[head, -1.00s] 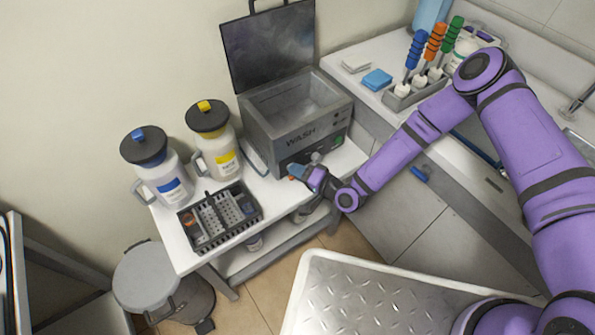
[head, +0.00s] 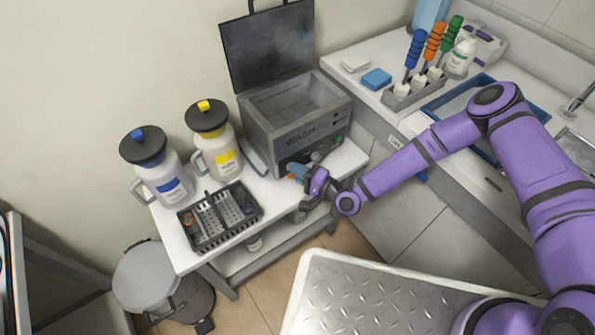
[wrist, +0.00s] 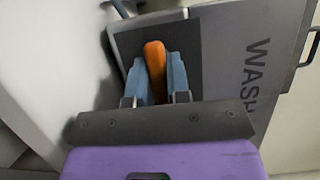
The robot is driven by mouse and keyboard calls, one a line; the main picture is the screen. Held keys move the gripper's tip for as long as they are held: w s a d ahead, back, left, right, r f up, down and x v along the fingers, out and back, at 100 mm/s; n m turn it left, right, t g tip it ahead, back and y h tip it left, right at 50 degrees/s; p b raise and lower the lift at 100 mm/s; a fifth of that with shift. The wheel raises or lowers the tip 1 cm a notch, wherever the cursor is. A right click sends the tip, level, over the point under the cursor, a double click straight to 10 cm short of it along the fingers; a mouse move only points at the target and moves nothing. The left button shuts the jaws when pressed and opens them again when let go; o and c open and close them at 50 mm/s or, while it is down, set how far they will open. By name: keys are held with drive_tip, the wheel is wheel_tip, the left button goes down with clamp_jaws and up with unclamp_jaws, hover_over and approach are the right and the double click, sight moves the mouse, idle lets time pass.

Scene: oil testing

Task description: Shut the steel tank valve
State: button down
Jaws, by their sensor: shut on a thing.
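The steel tank (head: 292,125) marked WASH stands on the white table with its lid raised. It also fills the right of the wrist view (wrist: 225,75). The valve has an orange handle, whose end shows in the head view (head: 291,178) low at the tank's front. In the wrist view the orange handle (wrist: 154,60) lies between my two blue fingers. My gripper (wrist: 157,80) is shut on this handle. In the head view my gripper (head: 299,172) is at the tank's lower front. The valve body behind the handle is mostly hidden.
A black basket (head: 222,218), a blue-capped jug (head: 160,180) and a yellow-capped jug (head: 217,155) stand left of the tank. A grey bin (head: 150,275) is on the floor. The counter at right holds brushes (head: 436,50) and a blue sponge (head: 377,79).

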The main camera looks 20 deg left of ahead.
drive_tip(key=c, duration=1.1)
unclamp_jaws()
drive_tip(key=shift+n, duration=0.3)
